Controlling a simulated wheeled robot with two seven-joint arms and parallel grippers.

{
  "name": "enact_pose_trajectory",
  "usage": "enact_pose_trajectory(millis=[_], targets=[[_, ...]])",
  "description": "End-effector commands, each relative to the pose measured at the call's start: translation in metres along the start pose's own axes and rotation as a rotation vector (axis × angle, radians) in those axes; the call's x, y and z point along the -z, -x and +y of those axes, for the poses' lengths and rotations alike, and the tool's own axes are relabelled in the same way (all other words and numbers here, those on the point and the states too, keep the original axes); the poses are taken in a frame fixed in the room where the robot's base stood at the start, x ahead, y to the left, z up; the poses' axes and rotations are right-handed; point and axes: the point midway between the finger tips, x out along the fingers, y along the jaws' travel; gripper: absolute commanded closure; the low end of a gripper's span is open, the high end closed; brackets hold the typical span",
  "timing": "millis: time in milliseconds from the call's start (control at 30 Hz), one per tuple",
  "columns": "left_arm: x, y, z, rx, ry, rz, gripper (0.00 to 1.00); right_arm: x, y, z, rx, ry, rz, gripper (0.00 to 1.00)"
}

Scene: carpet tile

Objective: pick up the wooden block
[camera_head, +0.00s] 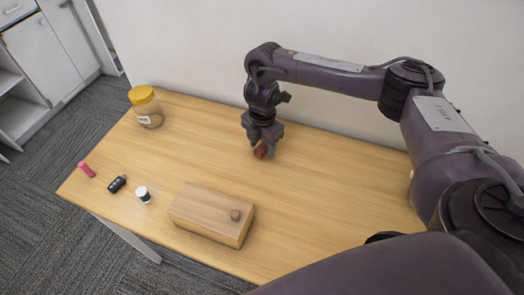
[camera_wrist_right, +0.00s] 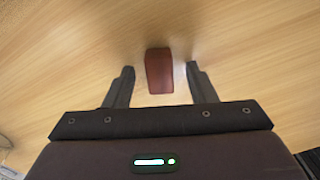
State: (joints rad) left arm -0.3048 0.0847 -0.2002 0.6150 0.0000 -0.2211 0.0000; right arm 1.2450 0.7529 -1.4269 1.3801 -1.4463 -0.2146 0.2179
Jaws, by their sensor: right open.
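The wooden block (camera_wrist_right: 159,71) is a small reddish-brown piece on the table. In the right wrist view it lies between and slightly beyond the two open fingers of my right gripper (camera_wrist_right: 158,84), with a gap on each side. In the head view the block (camera_head: 261,150) shows at the fingertips of my right gripper (camera_head: 263,146), which points down and partly hides it. Whether the fingers touch it is not clear in that view. My left gripper is not in view.
The wooden table (camera_head: 320,190) also holds a yellow-lidded jar (camera_head: 147,107), a pink item (camera_head: 87,169), a black item (camera_head: 117,184), a small white bottle with a dark cap (camera_head: 143,195) and a wooden box (camera_head: 207,211) with a dark knob. A wall stands behind. The table's right part is clear.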

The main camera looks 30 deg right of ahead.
Motion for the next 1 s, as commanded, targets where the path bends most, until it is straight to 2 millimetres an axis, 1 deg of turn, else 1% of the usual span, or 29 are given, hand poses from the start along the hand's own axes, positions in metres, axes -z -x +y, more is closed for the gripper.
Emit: enact_pose_trajectory(millis=[33,100,167,267,367,633,867,1000], targets=[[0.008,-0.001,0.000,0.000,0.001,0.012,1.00,0.000,-0.003,0.000,-0.001,0.000,0.000,0.49],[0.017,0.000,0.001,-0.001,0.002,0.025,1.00,0.000,-0.004,0.001,-0.002,0.001,0.000,0.49],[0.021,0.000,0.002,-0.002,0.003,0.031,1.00,0.000,-0.003,0.001,-0.003,0.001,-0.001,0.49],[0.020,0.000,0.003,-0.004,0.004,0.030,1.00,0.000,-0.003,0.001,-0.002,0.001,-0.001,0.49],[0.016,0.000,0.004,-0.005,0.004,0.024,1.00,0.000,-0.003,0.001,-0.002,0.001,0.000,0.61],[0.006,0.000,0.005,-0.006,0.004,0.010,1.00,0.000,-0.003,0.001,-0.002,0.000,0.000,0.96],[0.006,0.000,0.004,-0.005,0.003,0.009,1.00,0.000,-0.003,0.001,-0.002,0.000,0.000,0.97],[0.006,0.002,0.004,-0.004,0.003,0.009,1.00,0.000,0.004,0.001,-0.003,0.000,0.000,0.97]])
